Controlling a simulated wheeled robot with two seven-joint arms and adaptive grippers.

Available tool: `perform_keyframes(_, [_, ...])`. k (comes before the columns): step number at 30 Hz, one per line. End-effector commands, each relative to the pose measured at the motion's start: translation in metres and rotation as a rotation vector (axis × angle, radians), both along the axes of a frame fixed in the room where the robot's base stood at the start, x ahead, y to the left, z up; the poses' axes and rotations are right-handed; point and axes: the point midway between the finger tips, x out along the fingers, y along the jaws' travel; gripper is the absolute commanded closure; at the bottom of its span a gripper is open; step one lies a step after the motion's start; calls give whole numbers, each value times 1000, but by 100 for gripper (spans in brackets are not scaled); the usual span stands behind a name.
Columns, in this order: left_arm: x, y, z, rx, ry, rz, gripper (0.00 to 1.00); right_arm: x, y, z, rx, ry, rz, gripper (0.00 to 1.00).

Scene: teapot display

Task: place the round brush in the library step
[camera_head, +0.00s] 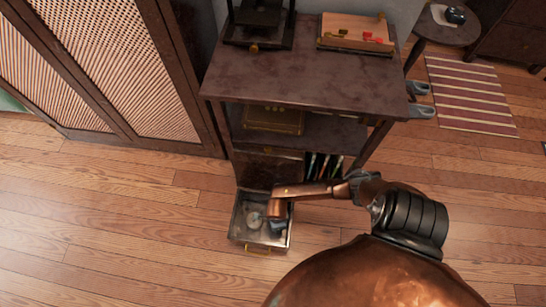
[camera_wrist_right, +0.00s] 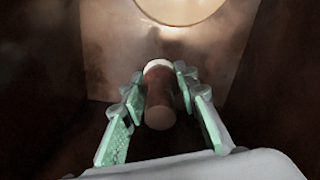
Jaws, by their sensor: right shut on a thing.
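The round brush (camera_wrist_right: 158,98) shows in the right wrist view as a short brown cylinder with a pale far end. My right gripper (camera_wrist_right: 158,85) is shut on it, with a green-padded finger on either side. In the head view, my right arm reaches down into an open drawer (camera_head: 237,215) low on a dark wooden stand, which may be the library step (camera_head: 310,85). The brush cannot be made out in the head view. My left gripper is not in view.
A pale round thing (camera_head: 255,219) lies in the drawer; a pale disc (camera_wrist_right: 180,6) also shows in the right wrist view. The stand carries a wooden tray (camera_head: 343,43); a box (camera_head: 273,121) sits on its shelf. A lattice cabinet (camera_head: 130,65) stands left. The front floor is clear.

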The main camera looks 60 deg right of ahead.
Motion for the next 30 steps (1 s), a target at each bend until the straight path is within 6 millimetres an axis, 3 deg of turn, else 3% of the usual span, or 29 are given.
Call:
perform_keyframes(11, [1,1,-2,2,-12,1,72,1,0,-3,-1,-1,0,96])
perform_keyframes(12, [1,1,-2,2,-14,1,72,1,0,-3,-1,-1,0,70])
perform_keyframes(18, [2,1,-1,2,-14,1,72,1,0,-2,0,-1,0,56])
perform_keyframes(30, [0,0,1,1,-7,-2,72,1,0,3,0,-3,0,54])
